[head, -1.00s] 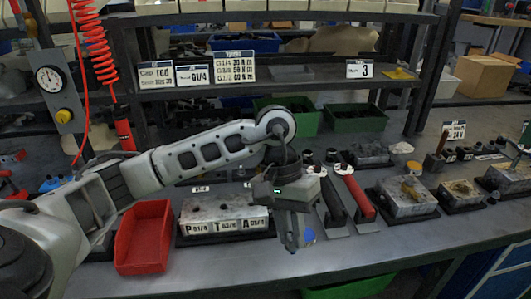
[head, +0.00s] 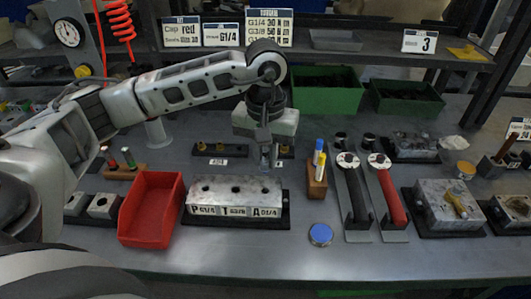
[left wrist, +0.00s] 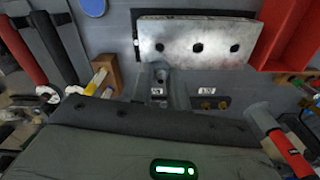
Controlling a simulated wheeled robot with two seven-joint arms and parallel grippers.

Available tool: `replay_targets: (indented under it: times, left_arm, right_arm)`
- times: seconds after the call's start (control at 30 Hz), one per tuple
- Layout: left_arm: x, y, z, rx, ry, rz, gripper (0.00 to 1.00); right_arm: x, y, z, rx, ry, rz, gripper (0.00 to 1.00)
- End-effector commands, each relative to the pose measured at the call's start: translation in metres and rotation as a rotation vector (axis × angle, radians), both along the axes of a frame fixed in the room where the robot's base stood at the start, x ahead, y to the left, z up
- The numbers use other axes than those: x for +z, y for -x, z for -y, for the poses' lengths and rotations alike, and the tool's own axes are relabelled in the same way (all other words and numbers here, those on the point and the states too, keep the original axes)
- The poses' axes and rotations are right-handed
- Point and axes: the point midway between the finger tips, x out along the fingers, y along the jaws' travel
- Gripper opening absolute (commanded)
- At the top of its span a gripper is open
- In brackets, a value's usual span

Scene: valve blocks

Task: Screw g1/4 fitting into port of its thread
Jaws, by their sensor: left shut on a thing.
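The grey valve block (head: 237,190) sits on a black base, with three dark ports on top and labels P, T and A on its front; P and A read G1/4. It also shows in the left wrist view (left wrist: 180,46). My left gripper (head: 266,158) points down behind the block's right half, at the fitting rack (head: 230,163). Its fingers (left wrist: 158,92) are shut on a fitting, which they mostly hide. Brass fittings stand in the rack at left (head: 202,147) and beside the fingers (head: 286,150). My right gripper is not in view.
A red bin (head: 150,210) stands left of the block. A wooden holder (head: 316,185) with blue and yellow markers, a blue cap (head: 320,234), and black (head: 353,190) and red-handled (head: 388,190) tools are to the right.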

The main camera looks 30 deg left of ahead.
Motion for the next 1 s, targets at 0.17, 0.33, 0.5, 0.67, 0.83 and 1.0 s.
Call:
replay_targets:
  times: [0.17,0.33,0.5,0.67,0.83,1.0]
  left_arm:
    - [-0.004,0.000,0.000,-0.001,0.000,0.001,0.00]
    - [-0.018,0.000,0.000,-0.001,0.001,0.000,0.00]
    - [-0.036,0.000,0.000,-0.001,0.001,0.000,0.00]
    - [-0.047,0.000,0.000,-0.002,0.001,0.000,0.00]
    - [-0.049,0.000,0.000,-0.002,0.001,0.000,0.00]
    - [-0.048,0.000,0.000,-0.002,0.001,0.000,0.00]
  right_arm:
    - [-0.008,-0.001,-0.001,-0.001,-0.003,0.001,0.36]
    - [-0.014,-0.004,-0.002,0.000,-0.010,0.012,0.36]
    - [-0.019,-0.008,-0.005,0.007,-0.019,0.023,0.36]
    - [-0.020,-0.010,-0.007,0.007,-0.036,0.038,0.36]
    - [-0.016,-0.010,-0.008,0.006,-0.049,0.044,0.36]
    - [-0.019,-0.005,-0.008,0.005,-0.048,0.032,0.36]
